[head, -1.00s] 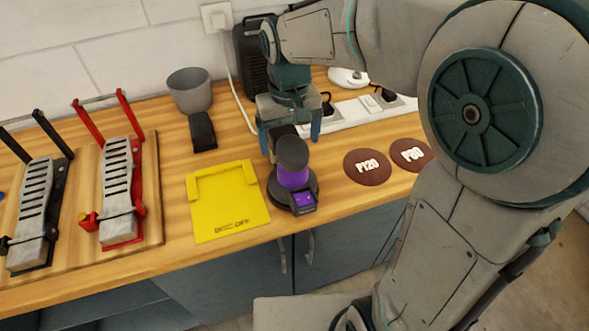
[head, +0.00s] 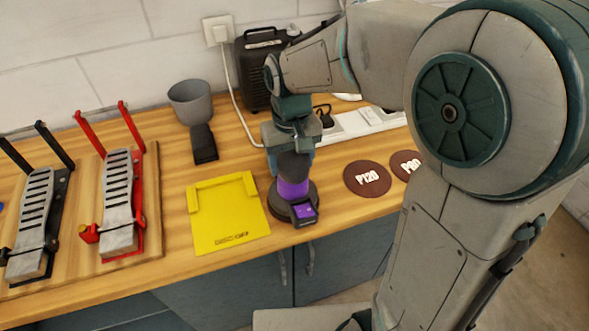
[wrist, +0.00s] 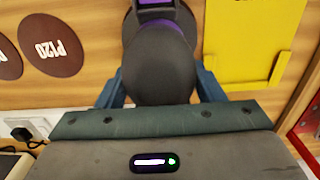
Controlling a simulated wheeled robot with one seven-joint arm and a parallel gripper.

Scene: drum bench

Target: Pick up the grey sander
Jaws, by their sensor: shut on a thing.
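The sander (head: 293,190) is dark grey with a purple band and a small purple-lit panel at its front. It stands upright on the wooden bench, its round base seemingly on the surface. My gripper (head: 292,157) comes down from above and is shut on the sander's top, one finger on each side. In the wrist view the sander's dark rounded head (wrist: 160,65) fills the space between the blue fingers of my gripper (wrist: 158,88). The finger contact is partly hidden by the head in the head view.
A yellow plate (head: 228,215) lies left of the sander. Brown discs marked P120 (head: 367,179) and P80 (head: 405,163) lie right. A grey cup (head: 190,100), black box (head: 258,75) and white power strip (head: 365,124) stand behind.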

